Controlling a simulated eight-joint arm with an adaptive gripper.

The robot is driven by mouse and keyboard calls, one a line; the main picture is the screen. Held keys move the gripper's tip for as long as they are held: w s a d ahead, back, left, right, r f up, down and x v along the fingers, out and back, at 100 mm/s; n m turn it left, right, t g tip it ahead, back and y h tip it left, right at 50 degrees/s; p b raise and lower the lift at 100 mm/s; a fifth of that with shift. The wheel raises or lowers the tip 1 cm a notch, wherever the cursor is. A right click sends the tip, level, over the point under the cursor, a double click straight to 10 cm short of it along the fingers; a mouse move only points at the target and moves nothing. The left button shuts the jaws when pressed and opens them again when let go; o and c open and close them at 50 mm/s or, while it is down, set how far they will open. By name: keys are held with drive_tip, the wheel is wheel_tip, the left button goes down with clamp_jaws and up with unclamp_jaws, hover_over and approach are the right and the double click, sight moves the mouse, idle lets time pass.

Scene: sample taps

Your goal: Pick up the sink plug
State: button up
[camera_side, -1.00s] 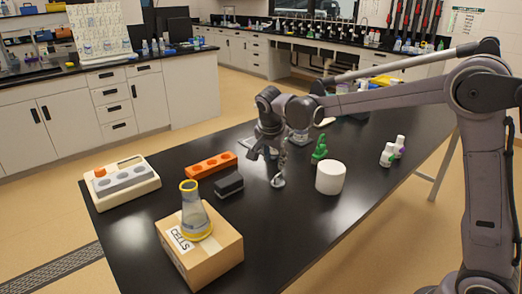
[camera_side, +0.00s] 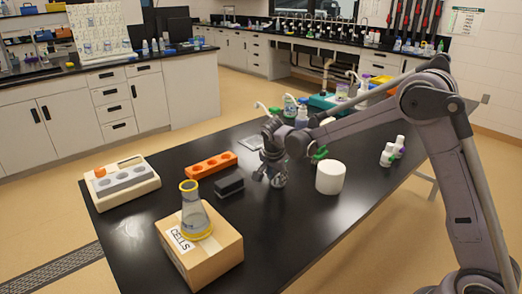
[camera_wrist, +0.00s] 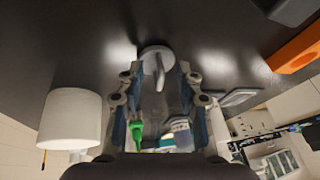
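The sink plug (camera_wrist: 158,57) is a grey disc with a raised grip on top, and it sits on the black table. In the side view the plug (camera_side: 279,182) shows just under my gripper, partly hidden by it. My gripper (camera_side: 270,176) points down close over the plug. In the wrist view my gripper (camera_wrist: 160,77) is open, with one finger on each side of the plug's raised grip. I cannot tell if the fingers touch it.
A white cylinder (camera_side: 330,178) and a green object (camera_side: 319,154) stand to the right. A black block (camera_side: 229,186) and an orange rack (camera_side: 209,165) lie to the left. A flask (camera_side: 194,212) stands on a cardboard box (camera_side: 220,256). The front right of the table is clear.

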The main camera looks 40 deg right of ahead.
clamp_jaws()
idle(0.3)
